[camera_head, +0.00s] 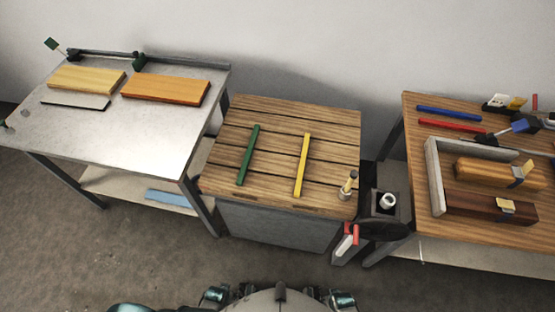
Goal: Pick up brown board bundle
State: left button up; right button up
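The brown board bundle (475,206) is a dark brown block with a yellow tag or clip on top. It lies flat near the front of the wooden table (450,243) at the right. A lighter orange-brown bundle (484,172) with a similar tag lies just behind it. A pale grey angled frame (434,180) stands along their left and back sides. Neither of my grippers can be made out; only parts of my own body show at the bottom edge.
Blue (448,113) and red (451,125) strips lie behind the frame. A slatted table (275,165) in the middle holds green and yellow strips. A metal table (120,135) at left holds boards. A dark stand (386,212) fills the gap before the right table. Floor in front is clear.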

aim_at(458, 203)
jog(key=z, duration=2)
jog(key=i+l+u, duration=0.1)
jog(key=i+l, duration=0.2)
jog(key=i+l+u, duration=0.15)
jog(key=i+l, duration=0.15)
jog(key=l, duration=0.15)
